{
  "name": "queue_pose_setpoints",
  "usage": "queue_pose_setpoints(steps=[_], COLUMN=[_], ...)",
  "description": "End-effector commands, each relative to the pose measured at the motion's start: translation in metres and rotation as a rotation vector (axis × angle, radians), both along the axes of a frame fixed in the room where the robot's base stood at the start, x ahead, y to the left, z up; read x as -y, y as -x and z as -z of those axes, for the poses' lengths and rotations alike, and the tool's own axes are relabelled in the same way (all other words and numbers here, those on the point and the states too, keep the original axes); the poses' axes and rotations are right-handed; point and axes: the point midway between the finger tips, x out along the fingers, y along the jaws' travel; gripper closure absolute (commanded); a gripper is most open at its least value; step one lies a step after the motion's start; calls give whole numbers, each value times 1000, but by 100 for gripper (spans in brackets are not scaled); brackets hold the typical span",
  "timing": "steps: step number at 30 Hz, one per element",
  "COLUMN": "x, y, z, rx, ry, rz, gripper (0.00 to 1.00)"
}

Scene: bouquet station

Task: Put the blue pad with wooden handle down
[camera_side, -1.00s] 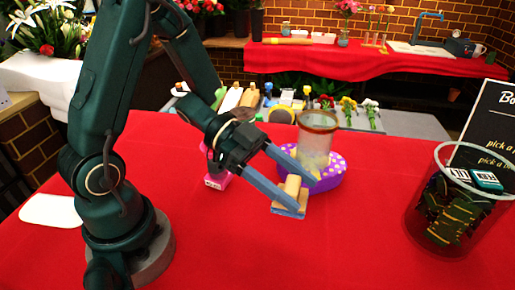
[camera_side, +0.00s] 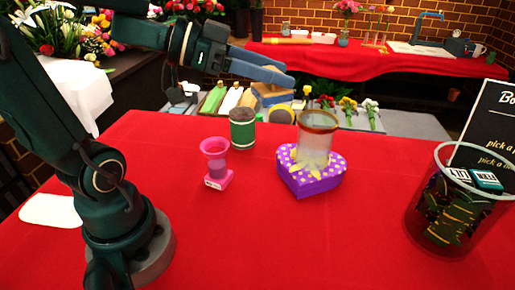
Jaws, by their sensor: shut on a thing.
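My gripper (camera_side: 288,79) is shut on the blue pad with wooden handle, up at the back of the scene. The pad (camera_side: 275,99) shows its blue part below the fingers, with the tan wooden handle (camera_side: 262,88) between it and them; the fingers partly hide it. In the picture it lies over the grey bench (camera_side: 412,124) behind the red table. I cannot tell whether the pad touches the bench or hangs above it.
On the red table (camera_side: 260,245) stand a purple heart-shaped box (camera_side: 305,187) with a glass jar (camera_side: 315,140), a pink stand (camera_side: 216,165), a green cylinder (camera_side: 242,130) and a large glass bin (camera_side: 455,215). Several rolls and flowers (camera_side: 348,106) lie on the bench. The table's front is clear.

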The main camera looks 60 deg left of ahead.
Motion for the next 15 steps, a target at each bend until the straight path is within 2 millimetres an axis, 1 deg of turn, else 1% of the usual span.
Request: queue_pose_setpoints(steps=[1,6,11,15], x=[-5,-18,-21,-17], y=[0,-4,-5,-5], z=[-7,-6,-6,-8], rx=[8,-2,-1,-3], ry=[-6,2,1,2], rz=[-51,-166,-192,-146], gripper=[91,91,91,91])
